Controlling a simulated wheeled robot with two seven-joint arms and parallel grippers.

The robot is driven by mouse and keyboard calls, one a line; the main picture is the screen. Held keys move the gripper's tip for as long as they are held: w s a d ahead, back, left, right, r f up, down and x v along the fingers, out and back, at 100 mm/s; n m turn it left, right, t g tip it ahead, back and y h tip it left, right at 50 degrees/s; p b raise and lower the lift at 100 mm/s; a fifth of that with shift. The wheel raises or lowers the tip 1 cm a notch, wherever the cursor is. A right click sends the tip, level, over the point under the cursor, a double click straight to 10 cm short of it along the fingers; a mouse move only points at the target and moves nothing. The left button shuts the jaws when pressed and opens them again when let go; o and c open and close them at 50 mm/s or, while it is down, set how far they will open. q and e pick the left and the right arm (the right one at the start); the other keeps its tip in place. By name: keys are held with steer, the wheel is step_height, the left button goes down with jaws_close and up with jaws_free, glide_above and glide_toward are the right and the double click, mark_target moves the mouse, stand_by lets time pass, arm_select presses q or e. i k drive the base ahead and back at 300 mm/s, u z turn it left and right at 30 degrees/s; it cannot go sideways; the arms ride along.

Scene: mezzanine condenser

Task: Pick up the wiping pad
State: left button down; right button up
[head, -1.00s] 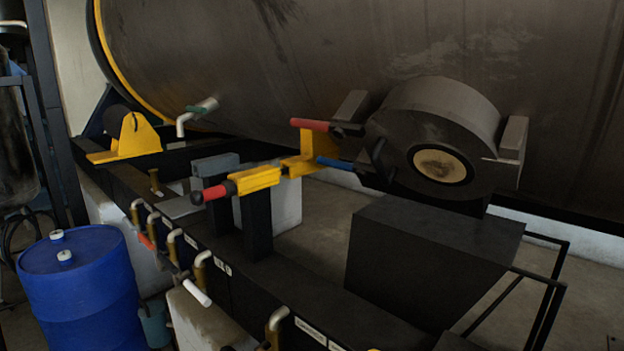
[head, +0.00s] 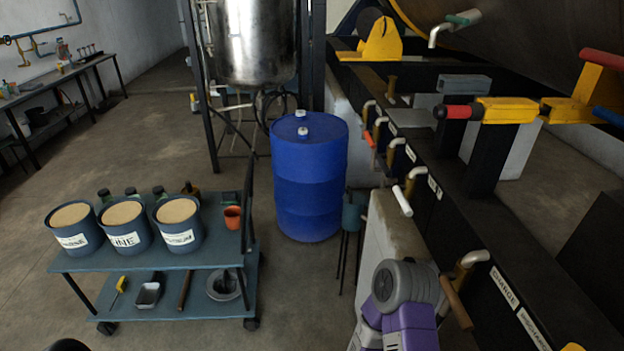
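I cannot make out a wiping pad for certain in the head view. Neither of my grippers shows. A grey and purple arm link of mine stands at the lower right, with no fingers visible. A blue-grey block (head: 463,83) lies on the black frame at the upper right, but I cannot tell what it is.
A blue two-shelf cart (head: 168,258) at left carries three tubs with beige contents, an orange cup (head: 233,217) and small tools. A blue drum (head: 309,180) stands between cart and black frame (head: 470,235). A bench (head: 62,78) stands far left. Floor between bench and cart is clear.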

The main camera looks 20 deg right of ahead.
mark_target(229, 198)
steer(key=u, duration=1.7)
steer(key=i, duration=5.8)
steer(key=z, duration=2.45)
steer(key=i, duration=1.45)
